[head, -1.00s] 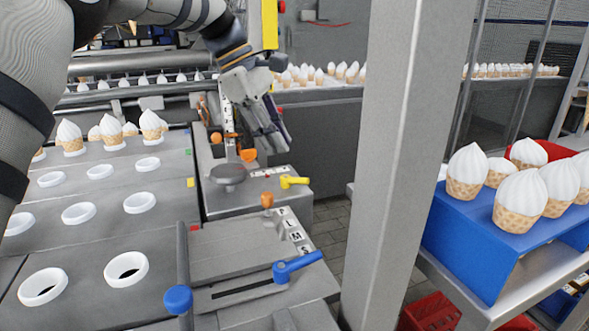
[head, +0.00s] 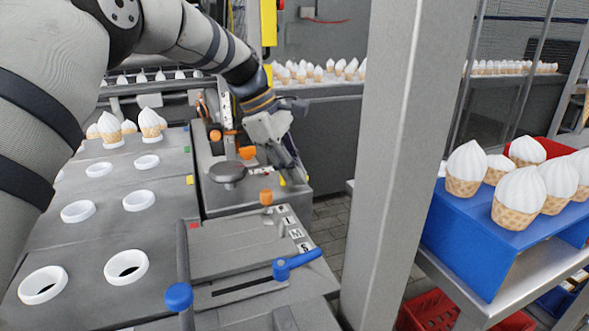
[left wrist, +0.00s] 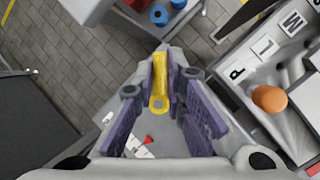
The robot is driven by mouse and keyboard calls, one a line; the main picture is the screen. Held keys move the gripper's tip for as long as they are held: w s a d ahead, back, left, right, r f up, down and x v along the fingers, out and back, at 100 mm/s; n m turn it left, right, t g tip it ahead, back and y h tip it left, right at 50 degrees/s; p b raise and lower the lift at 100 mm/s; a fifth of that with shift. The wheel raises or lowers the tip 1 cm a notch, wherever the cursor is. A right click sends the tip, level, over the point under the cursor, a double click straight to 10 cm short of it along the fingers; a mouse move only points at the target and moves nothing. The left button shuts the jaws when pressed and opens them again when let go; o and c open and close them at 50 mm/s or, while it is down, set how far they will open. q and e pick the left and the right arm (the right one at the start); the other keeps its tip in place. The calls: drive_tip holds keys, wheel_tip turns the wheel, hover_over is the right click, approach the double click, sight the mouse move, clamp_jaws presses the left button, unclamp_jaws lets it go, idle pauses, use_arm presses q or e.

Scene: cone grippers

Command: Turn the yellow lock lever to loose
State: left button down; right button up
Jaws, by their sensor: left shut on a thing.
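The yellow lock lever (left wrist: 159,78) stands between the two purple-padded fingers of my left gripper (left wrist: 160,110) in the left wrist view. The gripper is shut on it, with the lever's handle pointing away and its round pivot end nearer me. In the head view my left gripper (head: 291,172) reaches down over the right end of the grey block, and it hides most of the lever; only a bit of yellow (head: 282,182) shows. A small red mark (left wrist: 149,139) and a white label lie on the block just below the lever in the wrist view. My right gripper is not in view.
An orange knob (head: 247,152) and a round grey disc (head: 227,171) are close left of the gripper. A thick grey post (head: 385,150) stands to the right.

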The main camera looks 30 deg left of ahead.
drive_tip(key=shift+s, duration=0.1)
use_arm(q)
drive_tip(key=m, duration=0.1)
drive_tip(key=m+g+b, duration=0.1)
drive_tip(key=m, duration=0.2)
drive_tip(key=shift+s+a+f+g+h, duration=0.2)
drive_tip(key=shift+s+g+h, duration=0.1)
drive_tip(key=shift+s+g, duration=0.1)
drive_tip(key=shift+s+a+r+m+g+b, duration=0.15)
drive_tip(key=shift+m+g+b, duration=0.2)
drive_tip(key=shift+m, duration=0.55)
drive_tip(key=shift+s+a+f+m+g+b, duration=0.1)
drive_tip(key=shift+m+g+b, duration=0.25)
drive_tip(key=shift+m, duration=0.55)
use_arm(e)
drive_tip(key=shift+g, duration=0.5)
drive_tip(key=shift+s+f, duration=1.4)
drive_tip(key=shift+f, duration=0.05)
use_arm(q)
drive_tip(key=shift+r, duration=0.15)
drive_tip(key=c, duration=1.9)
unclamp_jaws()
